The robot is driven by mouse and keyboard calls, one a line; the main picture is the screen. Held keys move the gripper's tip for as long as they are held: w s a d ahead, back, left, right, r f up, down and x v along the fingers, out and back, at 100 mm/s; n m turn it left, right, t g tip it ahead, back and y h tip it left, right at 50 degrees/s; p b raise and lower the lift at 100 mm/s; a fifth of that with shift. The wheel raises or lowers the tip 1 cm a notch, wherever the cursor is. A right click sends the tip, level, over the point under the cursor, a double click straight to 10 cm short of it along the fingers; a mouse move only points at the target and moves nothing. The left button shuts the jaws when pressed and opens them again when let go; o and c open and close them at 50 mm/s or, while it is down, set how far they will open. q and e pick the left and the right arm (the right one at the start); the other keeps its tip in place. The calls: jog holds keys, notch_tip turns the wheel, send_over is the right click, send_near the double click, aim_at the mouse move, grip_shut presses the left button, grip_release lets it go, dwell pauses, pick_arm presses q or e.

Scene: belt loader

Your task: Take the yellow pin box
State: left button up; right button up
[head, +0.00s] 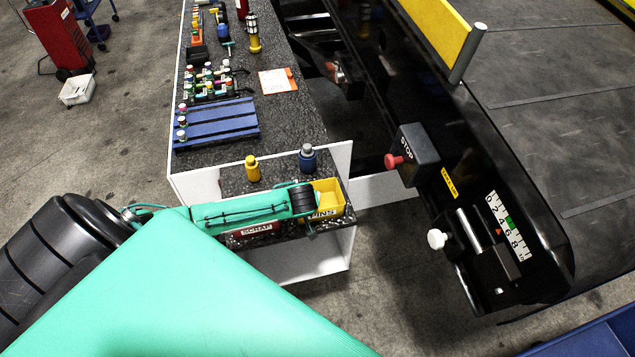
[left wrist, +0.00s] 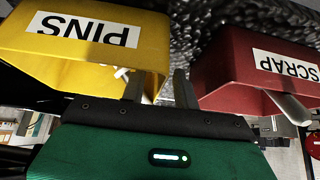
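The yellow pin box (head: 328,188) sits at the right end of the low grey-speckled shelf in the head view, its PINS label facing the front. It also fills the upper left of the left wrist view (left wrist: 110,62), with the label upside down. My left gripper (head: 306,203) is at the box's left side and hides part of it. In the left wrist view its two fingers (left wrist: 158,85) stand apart, with the box's side edge seen between them. Contact with the box cannot be told. My right gripper is not in view.
A red scrap box (left wrist: 250,75) is beside the yellow box, partly hidden under my arm in the head view. A yellow pin (head: 252,170) and a blue-grey one (head: 307,158) stand behind. The belt loader with its stop button box (head: 415,155) is to the right.

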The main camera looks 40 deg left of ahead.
pick_arm(q)
jog(key=shift+x, duration=1.3)
jog(key=shift+s, duration=0.1)
grip_shut()
